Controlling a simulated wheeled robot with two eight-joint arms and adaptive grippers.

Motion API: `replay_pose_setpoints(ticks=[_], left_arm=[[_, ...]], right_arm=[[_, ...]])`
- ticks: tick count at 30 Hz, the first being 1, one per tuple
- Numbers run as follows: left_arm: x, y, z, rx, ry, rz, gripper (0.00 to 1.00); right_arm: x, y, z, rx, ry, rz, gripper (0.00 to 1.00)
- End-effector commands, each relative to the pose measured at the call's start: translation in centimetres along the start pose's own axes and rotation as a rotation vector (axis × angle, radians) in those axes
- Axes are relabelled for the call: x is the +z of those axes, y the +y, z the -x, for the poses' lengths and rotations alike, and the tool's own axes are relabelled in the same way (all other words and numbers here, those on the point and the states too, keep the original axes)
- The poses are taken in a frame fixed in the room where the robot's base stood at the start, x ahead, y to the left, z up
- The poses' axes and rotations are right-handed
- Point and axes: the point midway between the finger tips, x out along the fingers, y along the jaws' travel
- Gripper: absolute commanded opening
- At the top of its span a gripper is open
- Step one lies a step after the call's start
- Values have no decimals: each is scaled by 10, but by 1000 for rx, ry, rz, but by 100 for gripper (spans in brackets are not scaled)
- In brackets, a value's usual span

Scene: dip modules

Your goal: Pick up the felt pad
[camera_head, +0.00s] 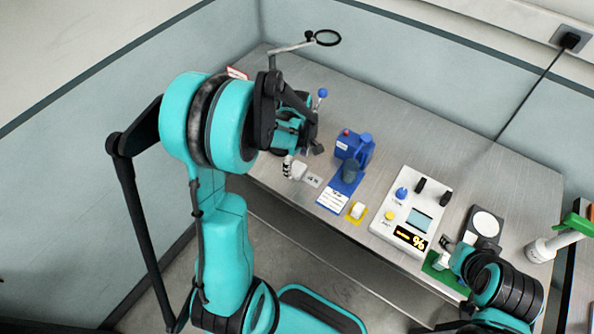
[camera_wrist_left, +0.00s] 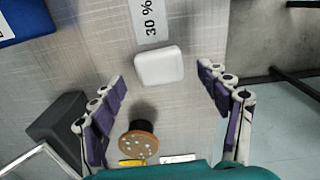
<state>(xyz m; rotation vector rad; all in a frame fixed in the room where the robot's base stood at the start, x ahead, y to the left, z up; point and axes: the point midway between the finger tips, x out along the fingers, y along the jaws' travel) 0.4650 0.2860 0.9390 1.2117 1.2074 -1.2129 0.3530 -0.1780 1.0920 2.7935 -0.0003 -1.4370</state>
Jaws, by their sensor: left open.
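A white, rounded square block, which looks like the felt pad (camera_wrist_left: 160,66), lies on the metal table beside a white "30 %" label (camera_wrist_left: 149,20). It also shows in the head view (camera_head: 299,172). My left gripper (camera_wrist_left: 163,83) is open, with a purple-lined finger on each side of the pad and a gap to both. I cannot tell how far above the table the fingertips are. In the head view my left arm hides part of this gripper (camera_head: 289,168). My right gripper (camera_head: 446,251) is by a green mat at the right; its jaws are too small to read.
A round speckled brown-topped piece (camera_wrist_left: 138,140) and a dark block (camera_wrist_left: 62,130) are near the left finger. The table's front edge is close.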

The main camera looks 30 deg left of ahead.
Motion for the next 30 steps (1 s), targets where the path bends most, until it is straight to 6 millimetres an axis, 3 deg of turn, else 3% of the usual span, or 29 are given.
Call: replay_pose_setpoints(ticks=[1, 4, 11, 15, 16, 30], left_arm=[[0, 0, -12, 0, 0, 0, 76], [0, 0, -23, 0, 0, 0, 76], [0, 0, -23, 0, 0, -1, 76], [0, 0, -23, 1, 0, -1, 39], [0, 0, -23, 1, 0, -1, 36], [0, 0, -17, 0, 0, -1, 36]], right_arm=[[3, 0, -5, 0, 0, 0, 40], [5, 0, -7, 0, 0, 0, 40], [4, 0, -6, 0, 0, 0, 40], [4, 0, -6, 0, 0, 0, 40], [4, 0, -6, 0, 0, 0, 40], [3, 0, -4, 0, 0, 0, 40]])
